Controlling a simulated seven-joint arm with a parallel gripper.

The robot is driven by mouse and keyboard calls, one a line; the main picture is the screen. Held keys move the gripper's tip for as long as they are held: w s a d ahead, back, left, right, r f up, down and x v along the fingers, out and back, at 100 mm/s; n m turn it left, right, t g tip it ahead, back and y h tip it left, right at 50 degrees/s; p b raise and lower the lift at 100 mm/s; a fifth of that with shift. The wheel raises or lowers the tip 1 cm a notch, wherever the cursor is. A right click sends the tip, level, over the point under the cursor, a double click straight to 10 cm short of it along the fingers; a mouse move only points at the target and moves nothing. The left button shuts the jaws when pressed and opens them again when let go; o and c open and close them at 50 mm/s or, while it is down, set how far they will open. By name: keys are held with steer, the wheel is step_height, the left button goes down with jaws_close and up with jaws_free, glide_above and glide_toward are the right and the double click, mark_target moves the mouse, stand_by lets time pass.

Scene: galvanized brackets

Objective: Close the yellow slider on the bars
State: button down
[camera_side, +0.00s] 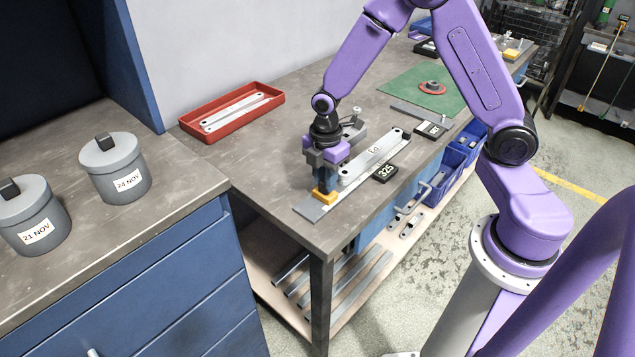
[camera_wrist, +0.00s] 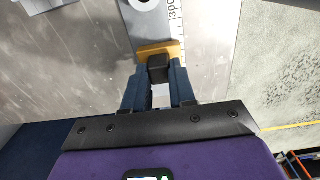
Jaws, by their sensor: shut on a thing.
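The yellow slider (camera_side: 325,197) sits on a flat steel rule (camera_side: 308,209) near the table's front corner. The wrist view shows the slider (camera_wrist: 153,48) lying across the rule (camera_wrist: 175,14), near its 300 mark, with a black block (camera_wrist: 158,69) on its near side. My gripper (camera_side: 322,186) points down, its two dark fingers (camera_wrist: 158,84) shut on that block. Pale metal bars (camera_side: 375,156) lie along the rule, beyond the slider. In the wrist view a bar end with a hole (camera_wrist: 133,18) shows ahead of the slider. I cannot tell whether they touch.
A red tray (camera_side: 232,111) with more bars stands at the back left. A black display reading 325 (camera_side: 385,173) lies beside the rule, at the table edge. A green mat (camera_side: 425,88) lies farther back.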

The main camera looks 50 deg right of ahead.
steer(key=c, duration=0.9)
jaws_free()
step_height(320, 180, up, 18)
steer(key=shift+f, duration=0.25)
